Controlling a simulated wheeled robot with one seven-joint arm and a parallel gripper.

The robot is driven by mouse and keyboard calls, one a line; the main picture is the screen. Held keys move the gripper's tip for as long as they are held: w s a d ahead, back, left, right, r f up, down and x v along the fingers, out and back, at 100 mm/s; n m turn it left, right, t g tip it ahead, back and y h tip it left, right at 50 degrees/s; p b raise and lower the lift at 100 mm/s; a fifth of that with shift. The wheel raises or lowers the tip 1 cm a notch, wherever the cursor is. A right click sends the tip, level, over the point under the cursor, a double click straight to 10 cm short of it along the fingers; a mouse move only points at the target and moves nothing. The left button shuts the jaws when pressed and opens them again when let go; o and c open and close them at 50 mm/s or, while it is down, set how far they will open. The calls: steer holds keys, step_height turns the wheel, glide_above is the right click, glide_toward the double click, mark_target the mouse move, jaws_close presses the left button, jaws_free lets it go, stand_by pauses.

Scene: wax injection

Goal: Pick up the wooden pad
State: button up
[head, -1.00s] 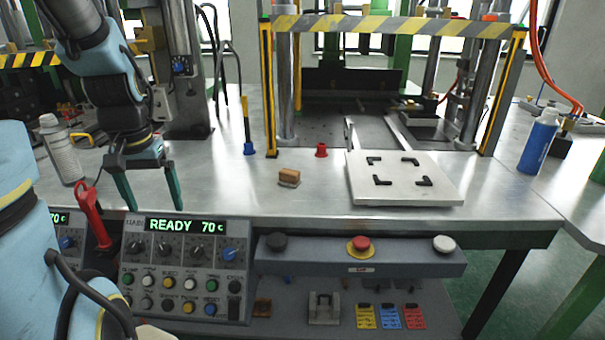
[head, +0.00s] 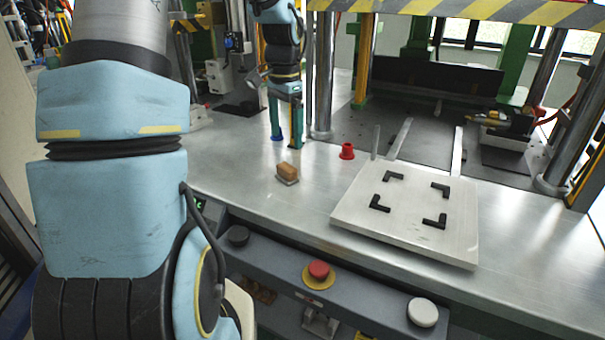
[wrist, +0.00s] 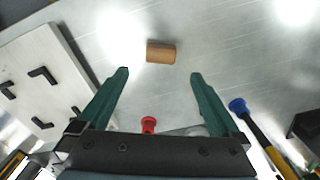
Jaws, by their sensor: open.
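The wooden pad (head: 287,172) is a small brown block on a thin pale base, lying on the metal table top. It also shows in the wrist view (wrist: 161,51), beyond the fingertips and roughly centred between them. My gripper (head: 286,143) is open and empty, with its green fingers pointing down over the table behind the pad in the head view. Its two fingers also show in the wrist view (wrist: 159,75), apart from the pad on both sides.
A white plate (head: 350,212) with black corner marks lies right of the pad. A small red piece (head: 347,151) stands behind the pad. A panel with a red button (head: 318,270) runs along the table's front. A striped frame (head: 470,10) stands behind.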

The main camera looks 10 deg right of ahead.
mark_target(285, 167)
step_height(285, 167, down, 5)
steer(key=shift+f+p, duration=0.1)
steer(key=shift+p, duration=0.2)
steer(key=shift+s+a+f+p, duration=0.15)
steer(key=shift+f+p, duration=0.25)
steer(key=shift+f, duration=1)
steer(key=shift+w+a+f+p, duration=0.1)
steer(key=shift+f+p, duration=0.3)
steer(key=shift+f, duration=0.95)
steer(key=c, duration=1.4)
step_height(285, 167, up, 10)
steer(key=shift+r+b, duration=0.1)
steer(key=shift+b, duration=0.7)
steer(key=shift+c, duration=0.2)
